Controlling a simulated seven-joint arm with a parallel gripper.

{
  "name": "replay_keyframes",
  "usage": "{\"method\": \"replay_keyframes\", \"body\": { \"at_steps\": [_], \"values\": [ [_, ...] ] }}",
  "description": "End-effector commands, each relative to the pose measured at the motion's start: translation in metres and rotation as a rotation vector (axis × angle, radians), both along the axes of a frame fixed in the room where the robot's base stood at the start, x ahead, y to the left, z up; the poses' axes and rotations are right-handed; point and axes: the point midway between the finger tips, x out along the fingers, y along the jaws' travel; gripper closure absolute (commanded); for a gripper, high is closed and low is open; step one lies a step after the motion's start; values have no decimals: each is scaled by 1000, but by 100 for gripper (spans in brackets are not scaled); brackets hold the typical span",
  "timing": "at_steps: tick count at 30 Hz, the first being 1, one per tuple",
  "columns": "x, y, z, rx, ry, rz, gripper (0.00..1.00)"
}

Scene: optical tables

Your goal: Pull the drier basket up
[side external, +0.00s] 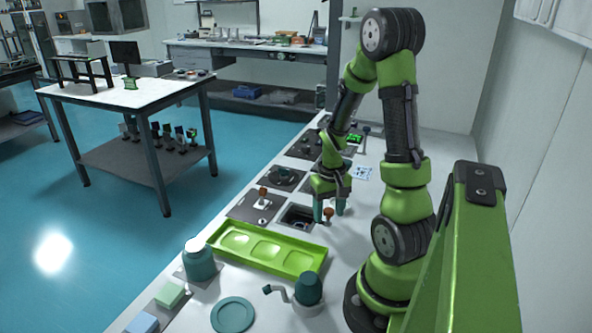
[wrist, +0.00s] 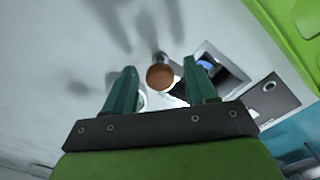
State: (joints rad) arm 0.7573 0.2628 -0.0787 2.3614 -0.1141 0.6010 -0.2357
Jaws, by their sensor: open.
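The drier appears to be the square dark opening (side external: 298,217) in the bench top; it also shows in the wrist view (wrist: 213,62) with a bluish interior. A brown round knob (wrist: 160,77) stands beside it; I cannot tell whether it is the basket's handle. The basket itself is not clearly visible. My gripper (side external: 331,213) is open and points down at the right edge of the opening. In the wrist view, the knob appears between the two green fingers of my gripper (wrist: 160,70), with gaps on both sides.
A green tray (side external: 270,249) with shallow hollows lies in front of the opening. A plate with another brown knob (side external: 263,192) is to its left. A teal jar (side external: 199,262), a teal pot with a spout (side external: 308,288) and a teal disc (side external: 233,314) stand nearer the camera.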

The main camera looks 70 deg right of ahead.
Motion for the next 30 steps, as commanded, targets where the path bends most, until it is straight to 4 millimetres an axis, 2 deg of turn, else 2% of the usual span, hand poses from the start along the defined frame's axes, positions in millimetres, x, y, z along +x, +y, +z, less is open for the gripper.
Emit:
{"method": "replay_keyframes", "body": {
  "at_steps": [3,12,14,23,24,30],
  "values": [
    [0,1,-8,1,1,0,44],
    [0,0,-10,-1,-1,1,44],
    [0,0,-10,-1,-1,1,51],
    [0,0,-9,-1,-1,1,97],
    [0,0,-9,-1,-1,1,100],
    [0,0,-9,-1,-1,1,100]
  ]
}}
